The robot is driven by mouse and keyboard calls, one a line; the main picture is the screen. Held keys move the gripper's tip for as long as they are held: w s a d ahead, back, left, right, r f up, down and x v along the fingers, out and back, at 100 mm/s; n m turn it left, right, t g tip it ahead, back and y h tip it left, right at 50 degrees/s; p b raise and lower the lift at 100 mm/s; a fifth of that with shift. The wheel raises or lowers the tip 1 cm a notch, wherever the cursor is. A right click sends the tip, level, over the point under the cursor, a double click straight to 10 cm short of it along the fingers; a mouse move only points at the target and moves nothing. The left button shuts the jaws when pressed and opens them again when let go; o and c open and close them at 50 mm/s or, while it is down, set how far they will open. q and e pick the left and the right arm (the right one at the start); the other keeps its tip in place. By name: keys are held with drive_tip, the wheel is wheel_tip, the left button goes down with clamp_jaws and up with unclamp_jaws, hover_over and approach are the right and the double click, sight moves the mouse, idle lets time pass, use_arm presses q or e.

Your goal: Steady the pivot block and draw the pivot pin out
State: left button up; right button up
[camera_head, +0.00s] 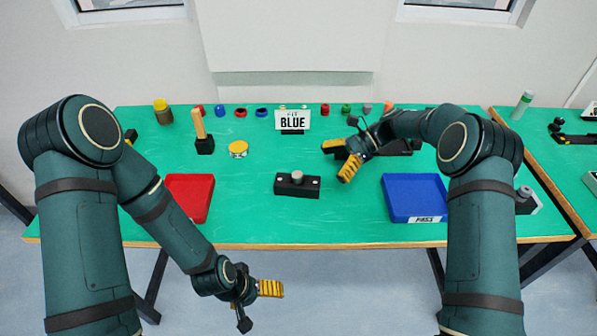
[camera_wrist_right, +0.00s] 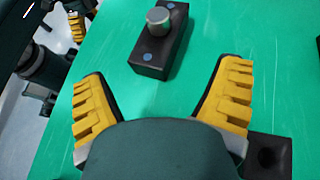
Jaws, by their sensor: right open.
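The pivot block (camera_head: 284,189) is a black bar lying on the green table near its middle, with a round grey pivot pin (camera_head: 297,177) standing up from its top. In the right wrist view the block (camera_wrist_right: 148,68) and the pin (camera_wrist_right: 159,18) lie beyond my fingertips. My right gripper (camera_head: 342,158) is open and empty, behind and to the right of the block, apart from it. It also shows in the right wrist view (camera_wrist_right: 163,95). My left gripper (camera_head: 262,302) hangs low in front of the table's front edge, away from the block; its jaw opening is unclear.
A red tray (camera_head: 206,211) is left of the block and a blue tray (camera_head: 393,206) is right. A black fixture (camera_head: 396,149) lies partly hidden behind my right gripper. A sign (camera_head: 292,121), wooden-handled tool (camera_head: 198,124) and yellow-topped tin (camera_head: 238,149) stand farther back.

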sight(306, 179)
drive_tip(key=shift+w+a, duration=0.1)
drive_tip(key=b+x, duration=0.2)
drive_tip(key=x, duration=0.5)
drive_tip(key=shift+s+a+f, duration=0.15)
drive_tip(key=shift+s+a, duration=0.1)
drive_tip(key=shift+a, duration=0.1)
drive_tip(key=shift+x, duration=0.85)
drive_tip(key=shift+a, duration=0.25)
drive_tip(key=c, duration=0.6)
drive_tip(key=shift+s+d+f, duration=0.1)
drive_tip(key=shift+f, duration=0.1)
